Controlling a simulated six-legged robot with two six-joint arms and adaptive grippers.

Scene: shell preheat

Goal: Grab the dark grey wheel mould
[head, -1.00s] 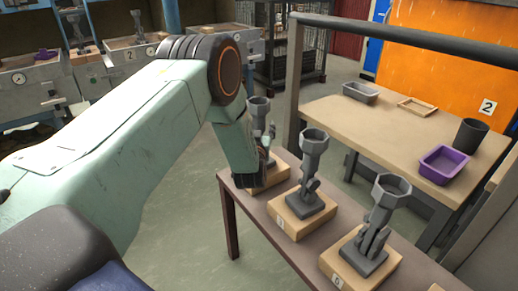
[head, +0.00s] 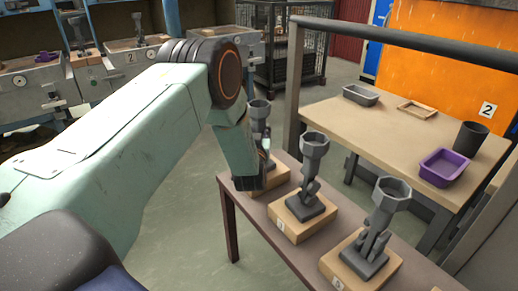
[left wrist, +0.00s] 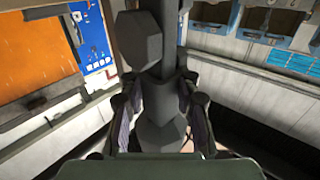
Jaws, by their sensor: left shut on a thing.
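A dark grey mould (head: 259,108) with a wide faceted cup on top stands upright at the far end of the brown bench, partly behind my left arm. My left gripper (left wrist: 160,112) is shut on it. In the left wrist view the same dark grey mould (left wrist: 140,55) rises between the two fingers, its faceted head tilted in the picture. In the head view the fingers are mostly hidden by my own wrist. Whether the mould's foot touches its wooden block cannot be told. My right gripper is not in view.
Two similar dark grey moulds, a middle one (head: 314,150) and a near one (head: 388,200), stand on wooden blocks along the brown bench (head: 290,245). A wooden table (head: 400,130) behind holds a purple tray (head: 445,166), a grey tray (head: 360,95) and a dark cup (head: 470,136).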

